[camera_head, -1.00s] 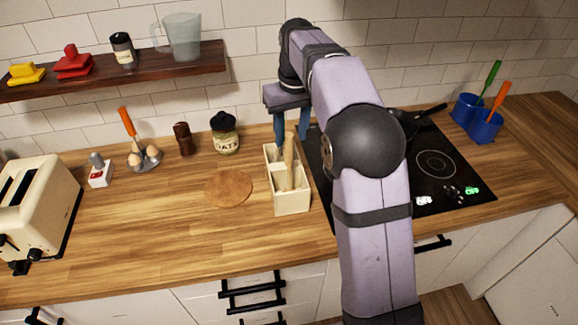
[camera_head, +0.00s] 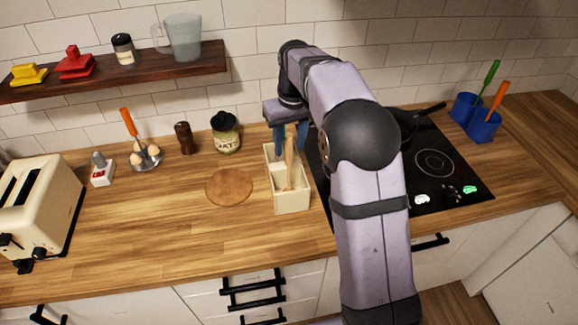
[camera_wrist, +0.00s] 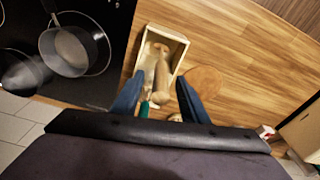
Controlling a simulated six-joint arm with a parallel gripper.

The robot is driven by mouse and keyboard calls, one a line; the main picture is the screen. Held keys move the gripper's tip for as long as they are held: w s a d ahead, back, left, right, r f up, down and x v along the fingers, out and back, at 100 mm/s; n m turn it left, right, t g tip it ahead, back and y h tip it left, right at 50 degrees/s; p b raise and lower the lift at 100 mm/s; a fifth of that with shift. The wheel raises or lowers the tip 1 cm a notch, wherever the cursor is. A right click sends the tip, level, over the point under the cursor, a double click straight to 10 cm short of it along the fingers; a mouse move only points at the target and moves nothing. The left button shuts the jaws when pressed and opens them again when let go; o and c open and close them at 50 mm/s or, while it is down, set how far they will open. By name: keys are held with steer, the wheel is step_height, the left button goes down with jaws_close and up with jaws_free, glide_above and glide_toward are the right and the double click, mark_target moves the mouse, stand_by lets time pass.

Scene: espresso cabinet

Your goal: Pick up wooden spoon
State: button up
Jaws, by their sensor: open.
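A light wooden utensil box (camera_head: 292,204) stands on the counter left of the cooktop. A wooden utensil (camera_head: 290,165), which looks like the wooden spoon, stands up out of it and leans slightly. In the wrist view the box (camera_wrist: 183,40) holds a pale wooden piece (camera_wrist: 161,75) and something green near its lower end. My gripper (camera_head: 291,150) is over the back part of the box with its blue fingers pointing down. In the wrist view the open fingers (camera_wrist: 157,97) are on either side of the wooden piece; contact cannot be told.
The black cooktop (camera_head: 435,185) with a pan (camera_wrist: 75,45) is right of the box in the head view. A round wooden board (camera_head: 229,187) lies to its left, with an oats jar (camera_head: 227,135) behind. A shelf (camera_head: 120,70) hangs at upper left.

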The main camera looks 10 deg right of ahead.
mark_target(289, 151)
steer(key=shift+f+p, duration=0.55)
steer(key=shift+f, duration=1.1)
jaws_close()
